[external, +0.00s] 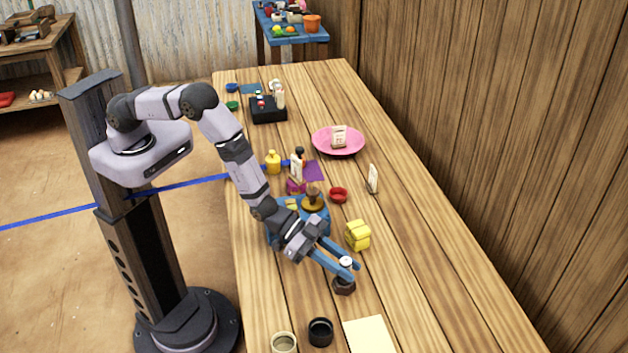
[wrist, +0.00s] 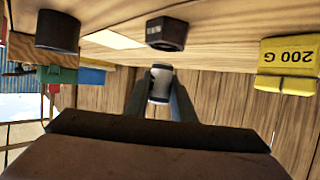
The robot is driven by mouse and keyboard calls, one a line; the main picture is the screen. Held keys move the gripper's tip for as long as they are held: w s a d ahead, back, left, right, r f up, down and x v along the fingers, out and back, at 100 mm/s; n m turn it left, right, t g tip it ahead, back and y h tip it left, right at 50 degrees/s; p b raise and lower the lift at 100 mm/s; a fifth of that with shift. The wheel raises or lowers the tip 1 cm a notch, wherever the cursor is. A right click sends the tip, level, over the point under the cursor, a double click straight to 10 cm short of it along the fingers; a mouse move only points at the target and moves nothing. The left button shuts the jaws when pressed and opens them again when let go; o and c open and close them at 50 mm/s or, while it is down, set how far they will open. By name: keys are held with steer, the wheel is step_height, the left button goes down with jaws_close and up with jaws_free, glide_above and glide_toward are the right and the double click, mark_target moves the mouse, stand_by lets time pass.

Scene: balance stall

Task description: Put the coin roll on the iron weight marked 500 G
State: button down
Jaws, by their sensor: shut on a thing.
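The coin roll (external: 346,262) is a small pale cylinder with dark parts, held between the blue fingertips of my gripper (external: 350,270). In the wrist view, which is upside down, the coin roll (wrist: 160,85) sits between the two fingers of my gripper (wrist: 160,92). The iron weight (external: 344,287) is a dark, many-sided block on the table, right below the held roll. In the wrist view the iron weight (wrist: 167,32) shows apart from the roll, with a gap between them. Its 500 G mark cannot be read.
A yellow weight (wrist: 288,62) marked 200 G stands close by. A black cup (external: 320,331), a beige cup (external: 283,342) and a pale sheet (external: 369,336) lie toward the near end. A red bowl (external: 338,195) and a pink plate (external: 323,149) are farther back. The table's right side is clear.

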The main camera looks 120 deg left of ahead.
steer(key=shift+f, duration=0.9)
steer(key=shift+f, duration=0.2)
steer(key=c, duration=1.5)
jaws_free()
steer(key=shift+r, duration=0.1)
steer(key=shift+r+p, duration=0.15)
steer(key=shift+p, duration=0.15)
steer(key=shift+s, duration=0.25)
steer(key=b+v, duration=0.2)
steer(key=v, duration=0.9)
steer(key=shift+s+b, duration=0.25)
steer(key=shift+b, duration=0.1)
steer(key=shift+r, duration=0.1)
